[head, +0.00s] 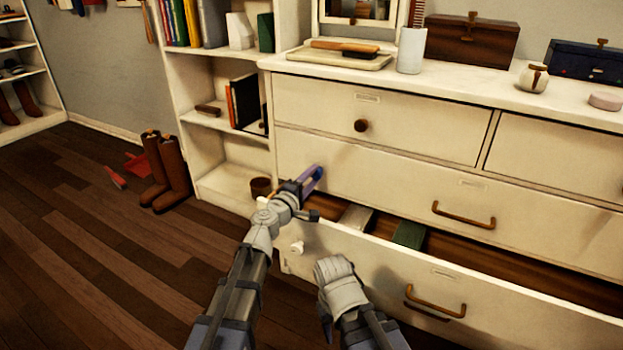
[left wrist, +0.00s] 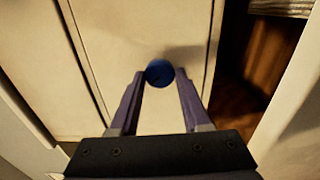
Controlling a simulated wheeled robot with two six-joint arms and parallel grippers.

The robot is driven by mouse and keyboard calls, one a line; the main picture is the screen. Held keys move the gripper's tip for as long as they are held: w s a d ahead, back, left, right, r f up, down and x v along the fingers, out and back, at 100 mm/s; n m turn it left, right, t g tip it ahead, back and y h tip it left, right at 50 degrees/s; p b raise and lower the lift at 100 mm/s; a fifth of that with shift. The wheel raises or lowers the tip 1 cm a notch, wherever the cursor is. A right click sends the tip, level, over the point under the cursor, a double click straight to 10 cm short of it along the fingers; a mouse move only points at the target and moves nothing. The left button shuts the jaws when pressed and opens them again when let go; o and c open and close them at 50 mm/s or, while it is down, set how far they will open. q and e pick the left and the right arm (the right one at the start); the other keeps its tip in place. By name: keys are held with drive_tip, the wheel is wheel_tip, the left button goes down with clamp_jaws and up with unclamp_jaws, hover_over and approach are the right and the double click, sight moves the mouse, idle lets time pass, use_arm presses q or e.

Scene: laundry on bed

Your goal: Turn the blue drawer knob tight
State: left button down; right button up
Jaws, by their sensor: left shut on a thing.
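The blue drawer knob (left wrist: 160,72) is round and sits on a cream drawer front. In the head view, its blue (head: 318,174) shows between the purple fingers, and the gripper covers most of it. My left gripper (head: 312,179) is at the left end of the middle drawer (head: 370,180), shut on the knob. In the left wrist view, the fingertips (left wrist: 160,78) lie on either side of the knob. My right arm shows low in the head view, but I see no right fingers.
The bottom drawer (head: 500,300) is pulled out below my left gripper, with a green item (head: 408,234) and a pale item (head: 356,217) inside. A bookshelf (head: 215,150) stands to the left. Brown boots (head: 165,172) stand on the floor, which is otherwise mostly clear.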

use_arm(q)
drive_tip(key=m, duration=0.4)
drive_tip(key=shift+m, duration=2.1)
drive_tip(key=shift+c, duration=1.9)
unclamp_jaws()
drive_tip(key=v, duration=0.8)
